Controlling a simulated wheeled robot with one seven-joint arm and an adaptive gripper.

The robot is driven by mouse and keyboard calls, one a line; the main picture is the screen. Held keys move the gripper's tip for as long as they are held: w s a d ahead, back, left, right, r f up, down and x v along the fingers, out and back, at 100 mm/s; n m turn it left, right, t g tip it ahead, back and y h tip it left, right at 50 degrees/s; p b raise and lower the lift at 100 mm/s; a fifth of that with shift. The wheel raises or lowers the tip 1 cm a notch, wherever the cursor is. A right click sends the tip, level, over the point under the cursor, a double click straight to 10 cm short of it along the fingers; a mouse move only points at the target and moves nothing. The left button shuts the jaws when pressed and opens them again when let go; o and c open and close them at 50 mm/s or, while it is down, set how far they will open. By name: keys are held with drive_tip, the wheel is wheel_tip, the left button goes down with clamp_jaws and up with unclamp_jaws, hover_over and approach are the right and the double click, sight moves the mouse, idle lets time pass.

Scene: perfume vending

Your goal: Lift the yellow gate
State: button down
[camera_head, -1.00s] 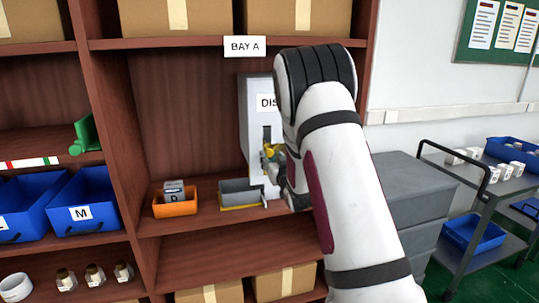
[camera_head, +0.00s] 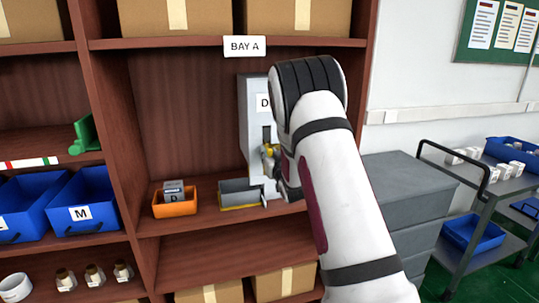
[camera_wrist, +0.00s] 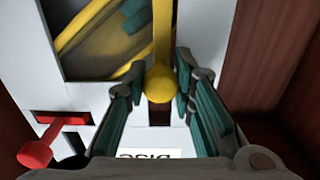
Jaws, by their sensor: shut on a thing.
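The yellow gate handle (camera_wrist: 162,40), a bar ending in a round knob, shows at the top centre of the wrist view. My gripper (camera_wrist: 160,90) is shut on the knob, its teal pads on both sides of it. In the head view my gripper (camera_head: 277,160) is at the front of the grey-white dispenser (camera_head: 254,100), partly hidden behind my arm. A little yellow (camera_head: 267,151) shows there beside the dispenser's dark slot. In the wrist view, a dark opening (camera_wrist: 100,60) left of the bar shows slanted yellow and teal parts.
A red-knobbed lever (camera_wrist: 36,153) sticks out of a slot on the dispenser. A grey tray with a yellow edge (camera_head: 240,207) lies below the dispenser, and an orange bin (camera_head: 175,208) stands left of it. The shelf wall (camera_wrist: 270,50) is close on the right in the wrist view.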

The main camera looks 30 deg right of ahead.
wheel_tip(320, 180, up, 7)
drive_tip(key=shift+f+p, duration=0.1)
drive_tip(key=shift+p, duration=0.5)
drive_tip(key=c, duration=1.3)
unclamp_jaws()
drive_tip(key=shift+c, duration=0.2)
drive_tip(key=shift+f, duration=0.1)
drive_tip(key=v, duration=1.2)
drive_tip(key=shift+a, duration=0.1)
